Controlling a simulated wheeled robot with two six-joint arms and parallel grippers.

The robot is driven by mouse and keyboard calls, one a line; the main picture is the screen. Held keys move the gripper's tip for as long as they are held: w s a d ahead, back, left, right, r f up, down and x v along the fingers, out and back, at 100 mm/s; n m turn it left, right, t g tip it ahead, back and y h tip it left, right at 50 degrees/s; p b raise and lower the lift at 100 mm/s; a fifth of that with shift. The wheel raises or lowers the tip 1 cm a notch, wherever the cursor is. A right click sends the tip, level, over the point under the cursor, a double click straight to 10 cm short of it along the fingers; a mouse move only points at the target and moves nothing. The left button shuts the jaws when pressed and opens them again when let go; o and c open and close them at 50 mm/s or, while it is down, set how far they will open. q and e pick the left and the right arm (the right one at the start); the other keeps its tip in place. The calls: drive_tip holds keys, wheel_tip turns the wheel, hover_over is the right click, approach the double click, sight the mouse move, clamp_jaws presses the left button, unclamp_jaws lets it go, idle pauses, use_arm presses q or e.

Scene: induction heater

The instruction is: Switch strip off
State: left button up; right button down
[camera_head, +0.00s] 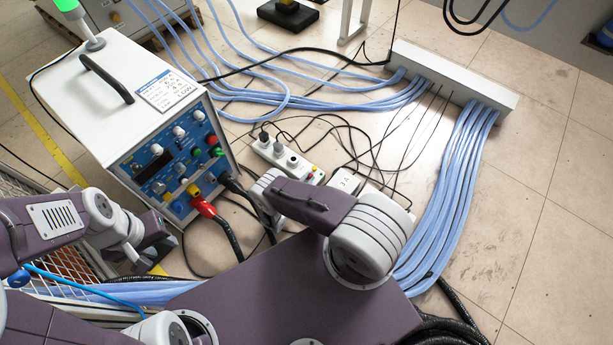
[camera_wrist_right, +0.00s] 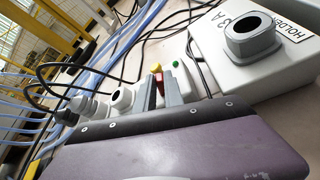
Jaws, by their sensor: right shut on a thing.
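The white power strip (camera_head: 289,157) lies on the floor right of the heater, with plugs in its far end. In the right wrist view the strip's plugs (camera_wrist_right: 92,105) and a round socket (camera_wrist_right: 122,97) show left of my fingers. My right gripper (camera_wrist_right: 161,92) is at the strip, its two fingers close together around a small red-and-yellow part (camera_wrist_right: 156,69). I cannot tell for sure that this part is the strip's switch. A green spot (camera_wrist_right: 176,64) shows just beyond it. My left gripper (camera_head: 145,240) hangs in front of the heater; its jaws are unclear.
The induction heater (camera_head: 120,100) stands at the left, with a red connector (camera_head: 205,208) on its front. A white box (camera_wrist_right: 250,55) labelled "HOLDER 3A" sits right of the strip. Black cables and blue hoses (camera_head: 455,190) cross the floor. Clear floor lies at far right.

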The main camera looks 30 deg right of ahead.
drive_tip(key=shift+s, duration=0.1)
idle(0.3)
drive_tip(key=c, duration=1.7)
unclamp_jaws()
drive_tip(key=shift+s+a+r+p, duration=0.1)
drive_tip(key=shift+a+r+p, duration=0.05)
drive_tip(key=shift+a+p, duration=0.15)
drive_tip(key=p+v, duration=0.3)
drive_tip(key=v, duration=0.5)
drive_tip(key=shift+s, duration=0.2)
